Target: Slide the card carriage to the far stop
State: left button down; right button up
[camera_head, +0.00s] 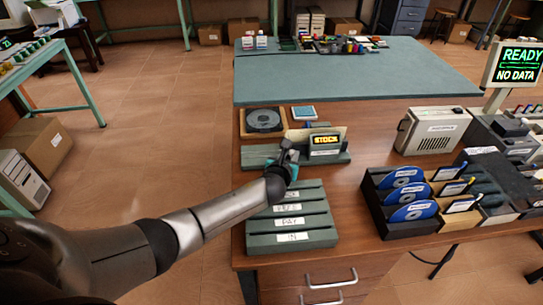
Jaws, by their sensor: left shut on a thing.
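The card carriage (325,143) is a dark block with a lit yellow display and a white label. A tan card stands at its back. It sits toward the right end of a grey-green track base (258,156) on the wooden desk. My left gripper (289,150) reaches in over the track at the carriage's left side. It is shut on what looks like a part of the carriage, but the fingers hide the exact contact. My right gripper is not in view.
A green slotted rack (318,238) with labels stands in front, under my left forearm. A dark rack with blue discs (410,212) is at right. A beige box (432,130) stands behind it. A disc tray (263,122) lies behind the track. The green mat (350,80) is mostly clear.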

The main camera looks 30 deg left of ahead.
pick_arm(q)
jog(key=shift+d, duration=0.25)
jog(key=c, duration=1)
grip_release()
jog(key=shift+w, duration=0.15)
jog(key=shift+s+d+r+p, duration=0.1)
jog(key=shift+s+r+p, duration=0.2)
jog(key=shift+s+p, duration=0.25)
jog(key=p+v, duration=0.4)
jog(key=v, duration=1)
jog(key=shift+s, duration=0.1)
